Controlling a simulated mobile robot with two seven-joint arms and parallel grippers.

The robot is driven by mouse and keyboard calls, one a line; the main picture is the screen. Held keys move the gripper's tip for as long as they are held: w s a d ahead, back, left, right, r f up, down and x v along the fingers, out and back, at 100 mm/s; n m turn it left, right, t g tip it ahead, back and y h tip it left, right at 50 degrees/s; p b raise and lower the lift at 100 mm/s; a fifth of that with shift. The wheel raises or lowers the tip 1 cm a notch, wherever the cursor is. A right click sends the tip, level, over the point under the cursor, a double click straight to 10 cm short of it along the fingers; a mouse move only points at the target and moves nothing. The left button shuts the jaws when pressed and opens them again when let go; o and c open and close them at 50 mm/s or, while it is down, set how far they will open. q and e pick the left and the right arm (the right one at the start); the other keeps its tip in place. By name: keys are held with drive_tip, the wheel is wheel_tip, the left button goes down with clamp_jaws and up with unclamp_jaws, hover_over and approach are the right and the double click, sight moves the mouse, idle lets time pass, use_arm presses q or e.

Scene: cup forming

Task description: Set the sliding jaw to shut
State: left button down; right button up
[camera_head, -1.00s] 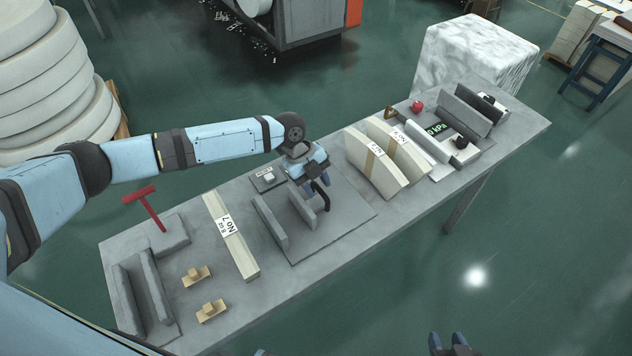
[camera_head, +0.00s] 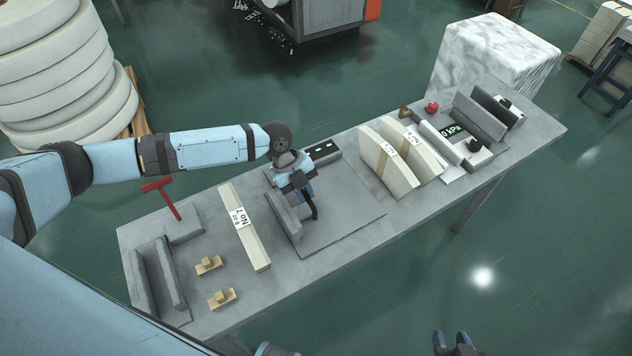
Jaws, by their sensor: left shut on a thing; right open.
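The jaw device stands mid-table on a flat grey base plate (camera_head: 345,212). Its left upright plate (camera_head: 282,218) and the sliding jaw (camera_head: 301,211) stand close together, with little or no gap visible between them. My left gripper (camera_head: 308,191) is above the sliding jaw, shut on the handle; the fingers partly hide the grip. My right gripper (camera_head: 454,342) is open and empty at the bottom edge, off the table.
A cream bar labelled No 7 (camera_head: 246,230) lies left of the device. Curved cream blocks (camera_head: 388,170) stand to the right. A red T-handle (camera_head: 168,195) and small wooden blocks (camera_head: 222,297) are at the left. The base plate's right part is bare.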

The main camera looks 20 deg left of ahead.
use_arm(q)
drive_tip(key=shift+a+f, duration=0.1)
drive_tip(key=c, duration=1.3)
unclamp_jaws()
drive_tip(key=shift+s, duration=0.15)
drive_tip(key=shift+o, duration=0.9)
drive_tip(key=shift+s+a, duration=0.1)
drive_tip(key=shift+w+a+r, duration=0.1)
drive_tip(key=shift+w+r, duration=0.1)
drive_tip(key=shift+r, duration=0.15)
drive_tip(key=s+b+v, duration=0.1)
drive_tip(key=v, duration=1.2)
drive_tip(key=shift+w, duration=0.4)
drive_tip(key=shift+a, duration=0.1)
